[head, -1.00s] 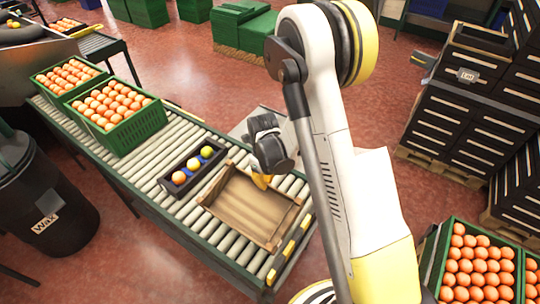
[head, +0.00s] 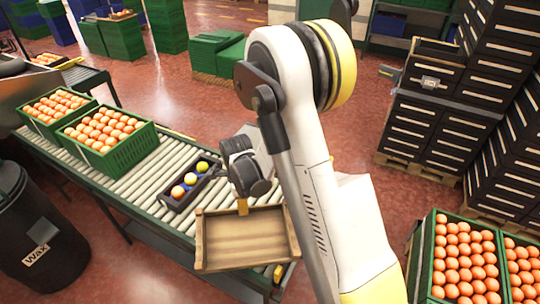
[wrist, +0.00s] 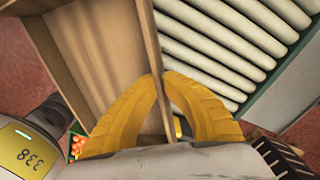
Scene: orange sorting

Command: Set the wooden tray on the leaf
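The wooden tray (head: 250,237) is a shallow open box of light wood, empty inside. It looks lifted off the conveyor rollers and tilted. My gripper (head: 243,208) has its yellow fingers on the tray's far wall. In the wrist view my gripper (wrist: 160,98) has one finger on each side of the wall of the tray (wrist: 90,50), pinching it. A pale grey flat panel (head: 250,131) beside the conveyor's far edge, partly hidden behind my gripper, may be the leaf.
A dark box (head: 173,203) with several round fruits sits on the roller conveyor (head: 130,183) left of the tray. A green crate of oranges (head: 108,153) stands farther up the rollers. A black Wax bin (head: 42,262) stands at left. More orange crates (head: 425,275) stand at right.

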